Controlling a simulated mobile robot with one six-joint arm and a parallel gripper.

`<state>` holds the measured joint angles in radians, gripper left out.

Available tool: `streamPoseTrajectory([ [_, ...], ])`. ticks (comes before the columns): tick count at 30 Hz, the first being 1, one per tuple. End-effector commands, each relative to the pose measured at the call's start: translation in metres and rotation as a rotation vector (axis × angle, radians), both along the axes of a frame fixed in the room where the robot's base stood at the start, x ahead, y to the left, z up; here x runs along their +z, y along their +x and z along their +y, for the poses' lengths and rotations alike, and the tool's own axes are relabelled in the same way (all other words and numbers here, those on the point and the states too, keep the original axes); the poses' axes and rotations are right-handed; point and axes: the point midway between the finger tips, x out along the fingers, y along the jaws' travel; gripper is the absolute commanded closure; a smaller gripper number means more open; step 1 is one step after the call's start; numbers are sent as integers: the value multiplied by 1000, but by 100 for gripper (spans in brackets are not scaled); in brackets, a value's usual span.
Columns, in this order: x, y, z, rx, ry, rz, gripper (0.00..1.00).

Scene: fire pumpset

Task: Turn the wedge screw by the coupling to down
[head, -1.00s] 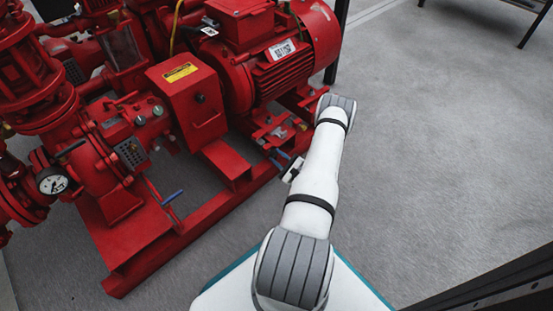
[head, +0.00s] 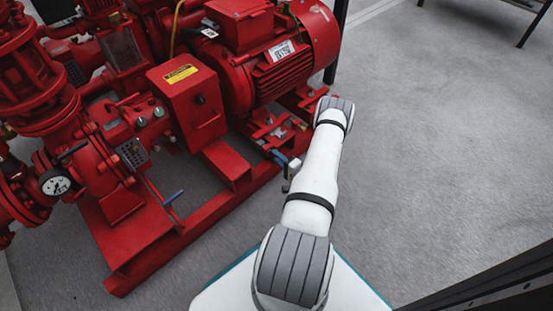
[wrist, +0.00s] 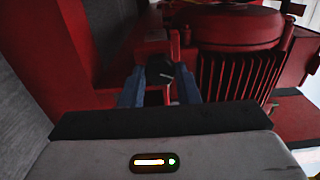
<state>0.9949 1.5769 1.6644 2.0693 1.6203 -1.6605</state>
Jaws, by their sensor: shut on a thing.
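My gripper (wrist: 159,90) has its two blue fingers closed from both sides on a small dark piece, which I take to be the wedge screw (wrist: 160,70), at the red base frame. The fingers hide part of it, and I cannot tell which way it points. In the head view my gripper (head: 280,158) shows only in part beside my arm, at the red frame below the motor. The screw cannot be made out there.
The red motor (head: 280,60) with cooling fins stands just above my gripper; its fins also show in the wrist view (wrist: 235,80). A red box with a yellow label (head: 187,95) and a gauge (head: 55,182) are to the left.

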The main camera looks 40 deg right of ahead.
Motion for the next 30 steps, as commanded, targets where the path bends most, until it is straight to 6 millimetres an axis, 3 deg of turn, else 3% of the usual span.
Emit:
streamPoseTrajectory([
  [15, 0, 2, 5, 14, -339, -29, 94],
  [30, -2, 1, 7, 16, -403, -32, 94],
])
